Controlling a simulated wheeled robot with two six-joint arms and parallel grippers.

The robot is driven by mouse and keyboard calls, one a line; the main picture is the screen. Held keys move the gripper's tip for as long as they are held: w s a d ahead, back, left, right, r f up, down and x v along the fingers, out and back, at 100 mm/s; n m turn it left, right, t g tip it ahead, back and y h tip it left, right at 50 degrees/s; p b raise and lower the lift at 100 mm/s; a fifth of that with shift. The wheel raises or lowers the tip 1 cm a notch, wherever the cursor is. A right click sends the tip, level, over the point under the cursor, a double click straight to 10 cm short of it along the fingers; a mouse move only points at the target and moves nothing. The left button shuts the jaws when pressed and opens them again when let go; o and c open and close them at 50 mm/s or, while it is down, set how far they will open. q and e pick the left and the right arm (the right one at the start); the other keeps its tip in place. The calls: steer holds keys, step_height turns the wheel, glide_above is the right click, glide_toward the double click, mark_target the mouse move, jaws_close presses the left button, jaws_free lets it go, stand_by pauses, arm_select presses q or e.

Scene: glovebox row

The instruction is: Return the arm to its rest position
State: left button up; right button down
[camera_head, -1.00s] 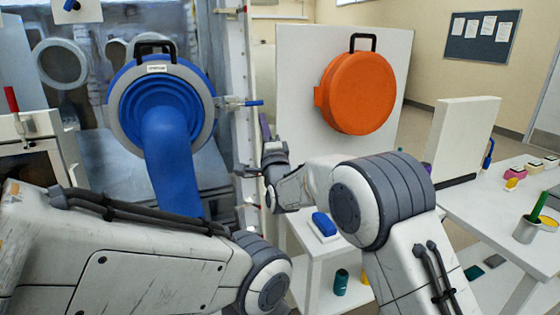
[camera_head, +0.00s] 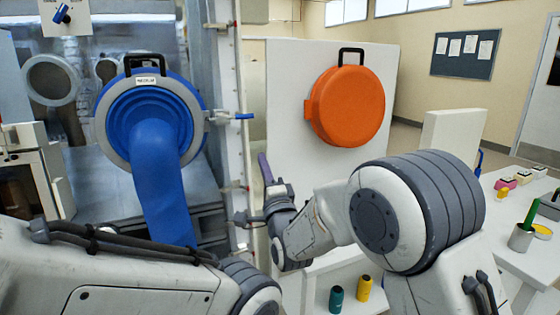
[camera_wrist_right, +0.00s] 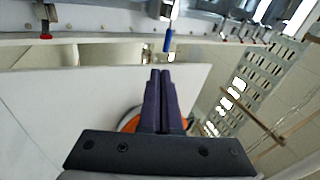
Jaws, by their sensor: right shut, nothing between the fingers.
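My right arm reaches in from the lower right in the head view. Its gripper (camera_head: 264,168) has purple fingers pointing up, shut and empty, between the glovebox and the white panel. In the right wrist view the two fingers (camera_wrist_right: 160,75) lie together with nothing between them. They appear apart from the blue-tipped latch handle (camera_wrist_right: 168,40) beyond them. My left arm crosses the lower left of the head view. Its gripper is out of view.
The glovebox port with its blue glove (camera_head: 155,170) is at left. An orange round cover (camera_head: 347,106) is on the white panel (camera_head: 285,80). Teal (camera_head: 336,299) and yellow (camera_head: 364,288) cans stand low on a cart. A white table (camera_head: 500,255) at right holds small items.

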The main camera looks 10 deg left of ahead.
steer(key=s+d+f+n+g+h+p, duration=0.1)
steer(key=s+f+n+g+h+p, duration=0.15)
steer(key=s+n+g, duration=0.45)
steer(key=s+d+f+n+g+h+p, duration=0.1)
steer(key=s+f+n+g+p, duration=0.3)
steer(key=s, duration=0.4)
steer(key=s+d+f+n+g+h+p, duration=0.1)
steer(key=s+d+n+g+h, duration=0.1)
steer(key=s+d+n+g, duration=0.2)
steer(key=s+d+f+n+g+h+p, duration=0.2)
steer(key=s+d+n+g, duration=0.3)
steer(key=s, duration=1.5)
steer(key=d, duration=0.5)
steer(key=shift+s+f+g+h, duration=0.2)
steer(key=shift+f+g+h, duration=0.05)
steer(key=shift+g+h, duration=0.15)
